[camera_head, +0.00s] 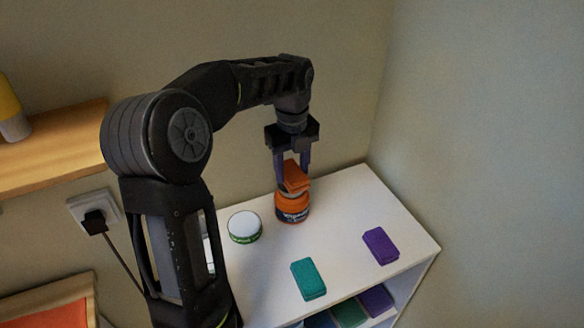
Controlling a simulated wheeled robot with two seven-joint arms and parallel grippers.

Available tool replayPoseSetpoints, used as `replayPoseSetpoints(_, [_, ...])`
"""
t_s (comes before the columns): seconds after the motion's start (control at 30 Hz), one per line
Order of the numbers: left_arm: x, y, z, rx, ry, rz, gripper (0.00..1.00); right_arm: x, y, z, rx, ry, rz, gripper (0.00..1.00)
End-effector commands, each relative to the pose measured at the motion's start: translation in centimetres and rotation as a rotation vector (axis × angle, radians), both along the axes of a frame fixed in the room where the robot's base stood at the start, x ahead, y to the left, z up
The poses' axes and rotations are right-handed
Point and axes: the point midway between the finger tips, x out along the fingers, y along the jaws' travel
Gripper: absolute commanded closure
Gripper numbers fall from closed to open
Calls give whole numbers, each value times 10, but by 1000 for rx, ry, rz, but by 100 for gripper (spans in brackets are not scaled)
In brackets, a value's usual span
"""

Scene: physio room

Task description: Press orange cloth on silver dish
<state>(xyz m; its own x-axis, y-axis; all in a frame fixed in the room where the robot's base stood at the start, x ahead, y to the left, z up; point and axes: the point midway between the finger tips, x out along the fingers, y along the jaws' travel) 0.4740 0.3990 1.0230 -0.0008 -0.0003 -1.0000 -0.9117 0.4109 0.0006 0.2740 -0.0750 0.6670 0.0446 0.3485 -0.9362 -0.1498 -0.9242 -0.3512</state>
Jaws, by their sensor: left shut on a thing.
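My left gripper (293,170) points down over the white shelf top and is shut on a small orange cloth block (295,178). The orange cloth is right above a dark jar with an orange lid (292,208); I cannot tell whether they touch. No silver dish can be made out clearly. My left arm covers the left part of the shelf top. My right gripper is not in view.
The white shelf unit (345,200) stands in the corner. On it are a round tin with a white lid (244,226), a teal block (308,279) and a purple block (381,246). More blocks lie on the shelf below. A wooden shelf (55,150) is on the wall at left.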

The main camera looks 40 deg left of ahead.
Motion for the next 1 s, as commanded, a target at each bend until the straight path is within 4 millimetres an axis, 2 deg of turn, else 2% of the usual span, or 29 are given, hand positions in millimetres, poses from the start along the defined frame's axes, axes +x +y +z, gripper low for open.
replayPoseSetpoints(1.0, [0, 0, -12, 0, 0, 0, 84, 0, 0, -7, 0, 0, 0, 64])
